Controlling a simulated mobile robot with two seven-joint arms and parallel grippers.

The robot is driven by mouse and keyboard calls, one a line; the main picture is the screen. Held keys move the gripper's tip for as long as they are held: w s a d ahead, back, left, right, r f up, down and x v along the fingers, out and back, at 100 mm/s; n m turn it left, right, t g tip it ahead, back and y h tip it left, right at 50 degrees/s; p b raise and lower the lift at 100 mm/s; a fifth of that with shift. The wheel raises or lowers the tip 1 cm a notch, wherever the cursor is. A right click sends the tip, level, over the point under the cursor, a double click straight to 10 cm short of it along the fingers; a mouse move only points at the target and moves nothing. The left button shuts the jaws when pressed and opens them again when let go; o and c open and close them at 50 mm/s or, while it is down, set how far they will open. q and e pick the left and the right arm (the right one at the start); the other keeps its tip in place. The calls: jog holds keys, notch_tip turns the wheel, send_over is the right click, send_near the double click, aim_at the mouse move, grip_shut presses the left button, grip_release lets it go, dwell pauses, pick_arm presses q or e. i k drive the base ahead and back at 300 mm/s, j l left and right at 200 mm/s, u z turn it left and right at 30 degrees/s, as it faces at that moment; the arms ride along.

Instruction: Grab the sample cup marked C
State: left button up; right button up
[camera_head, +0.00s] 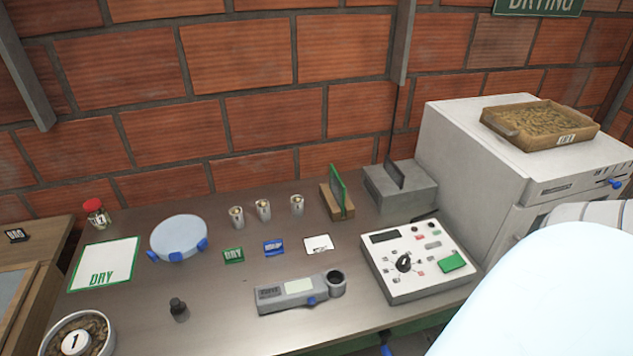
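Three small metal sample cups stand upright in a row on the bench: a left cup (237,219), a middle cup (263,211) and a right cup (297,206). Each seems to hold pale contents. Any letters on them are too small to read, so I cannot tell which is marked C. Neither of my grippers shows in the head view.
The metal bench (225,310) also holds a blue-rimmed round dish (179,237), a handheld meter (298,291), a control box (420,258), a red-lidded jar (96,212) and a black knob-like piece (178,309). A white oven-like machine (480,150) stands right. A pale rounded shape covers the lower right.

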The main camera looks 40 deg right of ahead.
aim_at(297, 200)
jog(key=i+z, duration=0.15)
jog(key=z, duration=0.3)
jog(key=i+j+z, duration=0.1)
jog(key=z, duration=0.35)
jog(key=i+j+z, duration=0.1)
jog(key=z, duration=0.35)
jog(key=i+z, duration=0.1)
jog(key=i+j, duration=0.05)
jog(key=i, duration=0.05)
